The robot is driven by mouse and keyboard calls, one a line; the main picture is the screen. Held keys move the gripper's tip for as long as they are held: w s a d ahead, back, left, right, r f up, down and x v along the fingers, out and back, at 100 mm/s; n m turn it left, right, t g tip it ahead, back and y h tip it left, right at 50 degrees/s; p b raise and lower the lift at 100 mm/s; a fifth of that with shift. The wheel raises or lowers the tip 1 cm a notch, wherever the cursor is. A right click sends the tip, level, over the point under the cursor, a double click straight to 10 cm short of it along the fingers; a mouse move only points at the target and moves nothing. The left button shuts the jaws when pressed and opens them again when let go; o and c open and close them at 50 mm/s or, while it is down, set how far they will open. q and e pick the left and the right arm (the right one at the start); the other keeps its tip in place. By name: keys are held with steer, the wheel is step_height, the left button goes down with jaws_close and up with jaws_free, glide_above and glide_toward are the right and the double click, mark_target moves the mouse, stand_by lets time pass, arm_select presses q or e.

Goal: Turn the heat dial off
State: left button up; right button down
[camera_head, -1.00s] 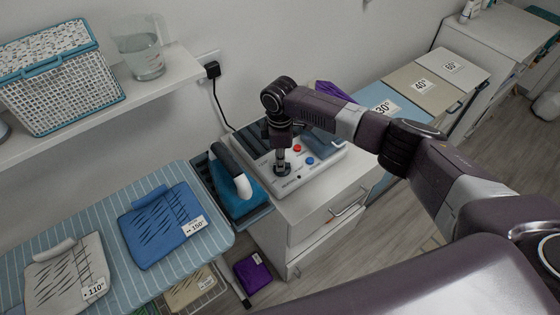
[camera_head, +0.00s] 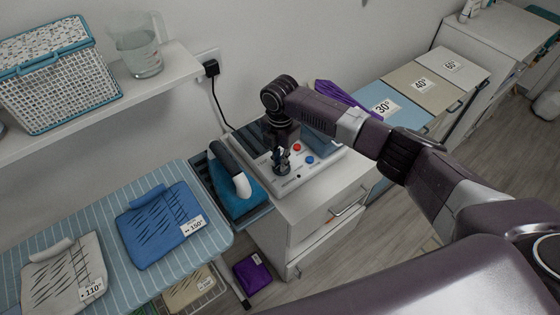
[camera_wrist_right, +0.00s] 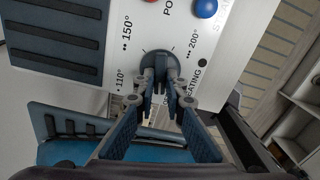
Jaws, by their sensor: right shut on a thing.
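The heat dial (camera_wrist_right: 158,58) is a dark round knob on the white panel of the iron station (camera_head: 318,174). Labels 110°, 150° and 200° stand around it in the right wrist view. My right gripper (camera_wrist_right: 160,82) points down at the dial with its fingertips shut on it. In the head view the right gripper (camera_head: 281,166) covers most of the dial. The lettering by the dial is partly hidden behind the fingers, so the dial's exact setting cannot be told. My left gripper is not in view.
A blue and white iron (camera_head: 238,185) rests beside the panel. Red and blue buttons (camera_head: 309,160) sit close to the right gripper. An ironing board (camera_head: 110,265) with folded clothes is at left. A shelf with a basket (camera_head: 55,80) and a jug (camera_head: 138,52) is above it.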

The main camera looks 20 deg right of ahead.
steer(key=shift+w+r+n, duration=0.1)
steer(key=shift+r+n, duration=0.05)
steer(key=shift+n, duration=0.25)
steer(key=c, duration=2)
jaws_free()
step_height(320, 180, up, 12)
steer(key=shift+f, duration=0.1)
